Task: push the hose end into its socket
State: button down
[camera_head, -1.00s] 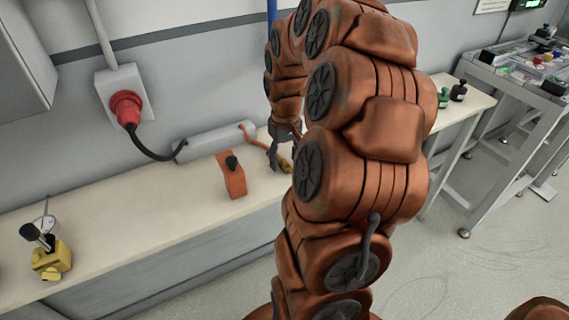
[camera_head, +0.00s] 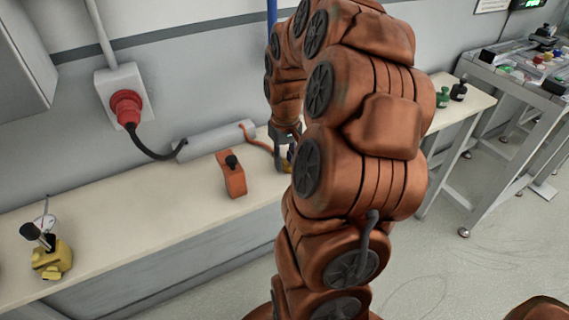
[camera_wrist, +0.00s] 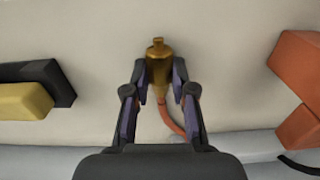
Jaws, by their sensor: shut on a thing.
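The hose end (camera_wrist: 158,66) is a brass-coloured fitting on an orange hose (camera_wrist: 172,120). In the wrist view it sits between the two fingers of my gripper (camera_wrist: 159,85), which is shut on it; its tip points away from my palm. In the head view my gripper (camera_head: 284,153) is over the bench by the wall, partly hidden by my arm. The orange hose (camera_head: 259,145) runs to it from a grey housing (camera_head: 215,140). I cannot make out a socket opening; a yellow block with a black part (camera_wrist: 28,98) lies left in the wrist view.
An orange block with a black knob (camera_head: 232,177) stands on the bench (camera_head: 150,225), left of my gripper; it is also right in the wrist view (camera_wrist: 298,75). A yellow device (camera_head: 52,259) stands at the bench's left end. Bench between them is clear.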

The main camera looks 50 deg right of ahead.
aim_at(284, 161)
jog(key=shift+r, duration=0.1)
jog(key=shift+r, duration=1.75)
jog(key=s+a+r+b, duration=0.1)
jog(key=s+a+b, duration=0.1)
jog(key=s+a, duration=0.7)
jog(key=s, duration=0.4)
jog(key=shift+s+r, duration=0.1)
jog(key=shift+d, duration=0.1)
